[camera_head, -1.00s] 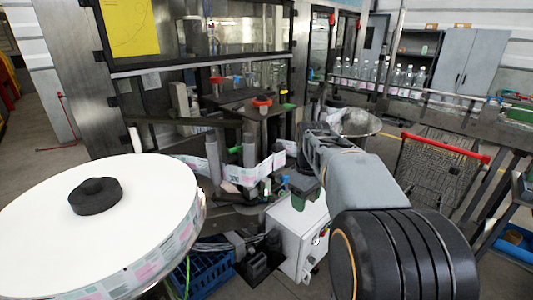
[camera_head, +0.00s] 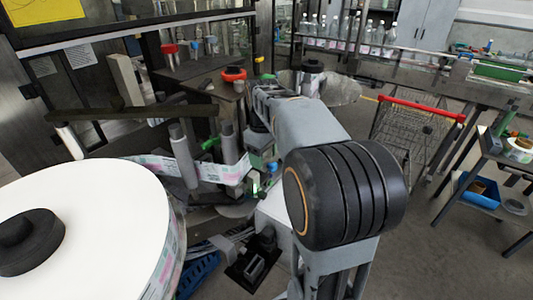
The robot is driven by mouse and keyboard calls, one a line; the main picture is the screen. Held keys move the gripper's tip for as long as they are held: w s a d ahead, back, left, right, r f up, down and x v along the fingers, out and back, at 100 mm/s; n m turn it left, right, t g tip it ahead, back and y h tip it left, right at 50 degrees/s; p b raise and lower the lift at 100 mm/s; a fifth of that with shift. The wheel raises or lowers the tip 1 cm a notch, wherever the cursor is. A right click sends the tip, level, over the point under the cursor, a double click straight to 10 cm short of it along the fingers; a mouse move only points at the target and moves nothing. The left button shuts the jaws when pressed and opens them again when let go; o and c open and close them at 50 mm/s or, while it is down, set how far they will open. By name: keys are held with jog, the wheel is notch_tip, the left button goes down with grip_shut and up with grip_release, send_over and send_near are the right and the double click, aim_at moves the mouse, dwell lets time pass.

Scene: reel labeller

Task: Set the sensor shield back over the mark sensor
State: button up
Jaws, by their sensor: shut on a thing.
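My arm reaches away from the camera, and my gripper (camera_head: 262,170) points down beside the label web (camera_head: 205,170) at the labeller. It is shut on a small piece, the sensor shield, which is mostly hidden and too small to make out. The printed web runs from the big white reel (camera_head: 95,215) around grey upright rollers (camera_head: 183,155) to the spot by my gripper. The mark sensor cannot be told apart from the small green and dark parts there.
A grey box (camera_head: 272,212) stands below my gripper, partly behind my arm. A blue crate (camera_head: 197,272) lies low beside the reel. A red-handled cart (camera_head: 415,125) stands to the right, with open floor before it. Bottles line the conveyor behind.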

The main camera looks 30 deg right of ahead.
aim_at(256, 175)
jog(key=shift+w+a+f+b, duration=0.25)
jog(key=shift+w+a+f, duration=0.1)
jog(key=shift+w+f, duration=0.3)
jog(key=shift+w+a+f+b, duration=0.2)
jog(key=shift+w+a+f, duration=0.15)
jog(key=shift+w+f, duration=0.3)
jog(key=shift+w+f+b, duration=0.2)
jog(key=shift+f+b, duration=0.5)
jog(key=shift+f, duration=0.3)
jog(key=shift+r, duration=0.1)
jog(key=shift+s+r, duration=0.15)
jog(key=shift+s, duration=0.1)
jog(key=shift+f, duration=0.2)
jog(key=shift+f+b, duration=1.6)
jog(key=shift+f, duration=0.75)
